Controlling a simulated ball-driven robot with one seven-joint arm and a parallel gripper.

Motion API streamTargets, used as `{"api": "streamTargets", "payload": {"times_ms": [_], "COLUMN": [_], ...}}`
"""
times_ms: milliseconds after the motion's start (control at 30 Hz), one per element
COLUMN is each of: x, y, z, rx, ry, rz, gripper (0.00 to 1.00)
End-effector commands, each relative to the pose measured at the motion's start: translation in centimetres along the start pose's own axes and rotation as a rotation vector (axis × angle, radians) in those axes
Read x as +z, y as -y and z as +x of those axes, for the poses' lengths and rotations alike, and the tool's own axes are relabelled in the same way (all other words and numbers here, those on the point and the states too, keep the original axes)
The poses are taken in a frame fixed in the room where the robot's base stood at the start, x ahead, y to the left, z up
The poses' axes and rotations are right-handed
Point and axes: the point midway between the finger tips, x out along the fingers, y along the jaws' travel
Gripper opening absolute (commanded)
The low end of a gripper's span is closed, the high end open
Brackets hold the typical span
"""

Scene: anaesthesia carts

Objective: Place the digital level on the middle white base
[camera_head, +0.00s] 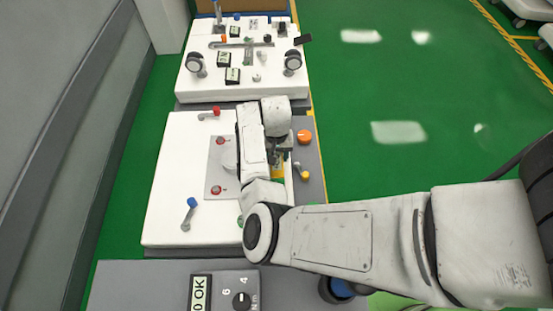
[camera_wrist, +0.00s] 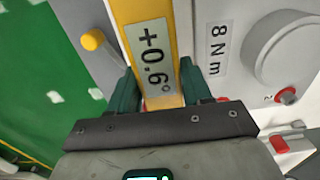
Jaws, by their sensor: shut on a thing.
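The digital level, a yellow bar with a grey display reading +0.6°, fills the top middle of the wrist view (camera_wrist: 150,45). My gripper (camera_wrist: 160,92) has its green fingers on both sides of the level and is shut on it. In the head view, a yellow strip of the level (camera_head: 289,184) shows beside my gripper (camera_head: 281,158), mostly hidden by my arm. The middle white base (camera_head: 170,170) lies left of my gripper, which is over its right edge. I cannot tell whether the level touches the base.
The white base carries a grey plate (camera_head: 213,180) with red knobs, a blue-topped lever (camera_head: 188,212) and a red-tipped lever (camera_head: 211,113). An orange knob (camera_head: 304,136) stands at right. A crowded white base (camera_head: 210,82) is behind; a grey cart (camera_head: 140,285) with a dial is in front.

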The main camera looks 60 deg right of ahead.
Motion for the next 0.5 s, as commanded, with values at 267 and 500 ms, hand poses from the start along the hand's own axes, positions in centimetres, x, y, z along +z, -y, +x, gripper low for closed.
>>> {"api": "streamTargets", "payload": {"times_ms": [267,500], "x": [-0.02,0.00], "y": [0.01,-0.03], "z": [0.17,0.51], "rx": [0.000,0.000], "ry": [-0.001,0.000], "rz": [0.000,0.000], "gripper": [0.08,0.57]}}
